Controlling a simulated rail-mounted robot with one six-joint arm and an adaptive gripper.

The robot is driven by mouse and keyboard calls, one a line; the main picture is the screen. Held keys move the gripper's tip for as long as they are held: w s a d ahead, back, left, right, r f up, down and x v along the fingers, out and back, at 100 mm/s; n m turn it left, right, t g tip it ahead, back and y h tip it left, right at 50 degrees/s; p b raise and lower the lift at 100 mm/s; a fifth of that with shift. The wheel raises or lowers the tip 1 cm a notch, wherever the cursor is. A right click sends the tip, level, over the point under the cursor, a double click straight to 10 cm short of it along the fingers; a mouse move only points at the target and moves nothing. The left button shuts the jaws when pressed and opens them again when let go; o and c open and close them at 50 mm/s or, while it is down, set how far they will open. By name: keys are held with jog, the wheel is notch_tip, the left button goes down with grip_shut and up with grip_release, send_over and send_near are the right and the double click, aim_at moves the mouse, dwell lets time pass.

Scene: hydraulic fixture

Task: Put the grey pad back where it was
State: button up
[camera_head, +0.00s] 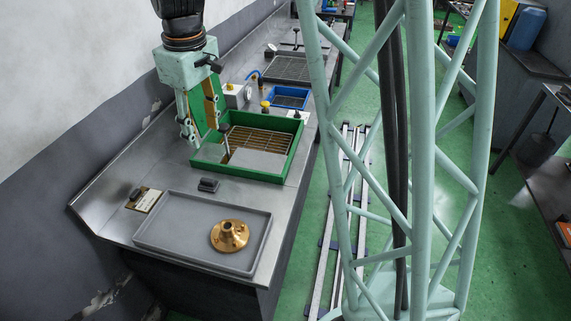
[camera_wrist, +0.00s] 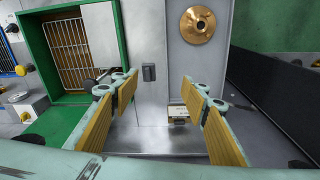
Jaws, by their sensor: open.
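A small dark grey block (camera_head: 208,185), which looks like the grey pad, lies on the steel bench between the green tray and the grey tray. It also shows in the wrist view (camera_wrist: 149,72), in the gap between the fingertips but beyond them. A second small dark piece (camera_head: 135,194) sits at a printed card (camera_head: 149,201) near the wall. My gripper (camera_head: 204,130) is open and empty, above the bench at the wall side of the green tray. Its two tan-padded fingers stand wide apart in the wrist view (camera_wrist: 158,84), touching nothing I can see.
The green tray (camera_head: 285,167) holds a grating and a flat grey plate (camera_head: 258,161). The shallow grey tray (camera_head: 165,241) holds a brass flange (camera_head: 230,235). A blue tray (camera_head: 272,95) and a gauge box stand farther back. Bare steel surrounds the dark block.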

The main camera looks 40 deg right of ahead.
jog(key=s+r+m+t, duration=0.1)
jog(key=s+r+m, duration=0.1)
jog(key=s+r, duration=0.6)
jog(key=s+r+m+t, duration=0.1)
jog(key=s+r, duration=0.4)
jog(key=s, duration=0.5)
jog(key=s+r+m, duration=0.2)
jog(key=s, duration=1.8)
jog(key=shift+m+t, duration=0.4)
jog(key=shift+s, duration=0.1)
